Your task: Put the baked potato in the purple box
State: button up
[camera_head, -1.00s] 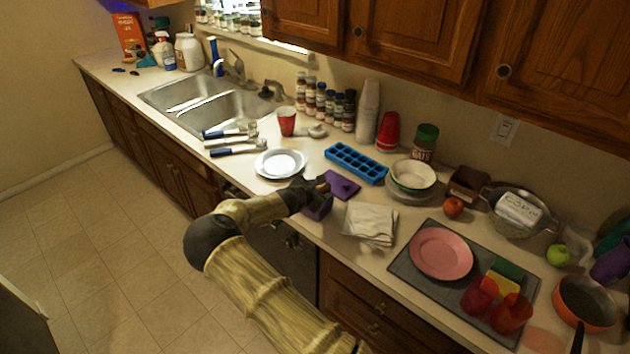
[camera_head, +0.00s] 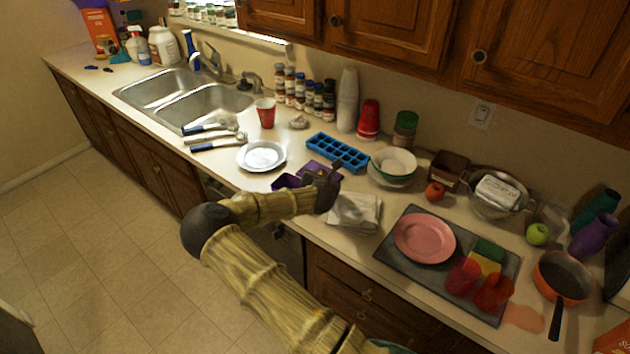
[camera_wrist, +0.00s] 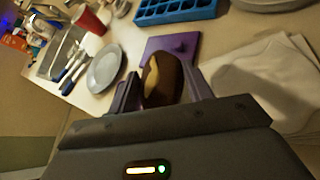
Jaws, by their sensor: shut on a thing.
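The baked potato (camera_wrist: 163,80), brown with a pale yellowish patch, is between the fingers of my gripper (camera_wrist: 160,88) in the wrist view. My gripper is shut on it. The box is partly hidden by my arm. A flat purple lid (camera_head: 318,168) lies on the counter just behind the gripper. It shows with a knob in the wrist view (camera_wrist: 183,45). I cannot make out the potato in the head view.
A white plate (camera_head: 262,156) lies left of the box, and a blue ice tray (camera_head: 338,152) lies behind the lid. Folded white cloths (camera_head: 354,212) lie close right of my gripper. A grey mat (camera_head: 398,255) with a pink plate (camera_head: 424,237) is further right.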

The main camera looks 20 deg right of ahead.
jog(key=shift+s+d+r+n+y, duration=0.25)
jog(key=shift+d+r, duration=0.1)
jog(key=shift+r, duration=0.1)
jog(key=shift+s+d+r+n+y, duration=0.2)
jog(key=shift+d+r+n+y, duration=0.05)
jog(key=shift+d+r, duration=0.15)
jog(key=s+f, duration=0.2)
jog(key=s, duration=0.1)
jog(key=s+f+n+y, duration=0.1)
jog(key=s+f, duration=0.1)
jog(key=s, duration=0.1)
jog(key=s+a+f+n+y, duration=0.1)
jog(key=s+f, duration=0.1)
jog(key=s, duration=0.1)
jog(key=shift+f+t, duration=0.3)
jog(key=shift+f, duration=0.05)
jog(key=shift+n+y, duration=0.4)
jog(key=s+f, duration=0.1)
jog(key=s, duration=0.1)
jog(key=s+a+f, duration=0.1)
jog(key=s, duration=0.1)
jog(key=s+f+b, duration=0.1)
jog(key=shift+s+a+f, duration=0.1)
jog(key=shift+s+a, duration=0.3)
jog(key=shift+s+f, duration=0.2)
jog(key=shift+s, duration=0.3)
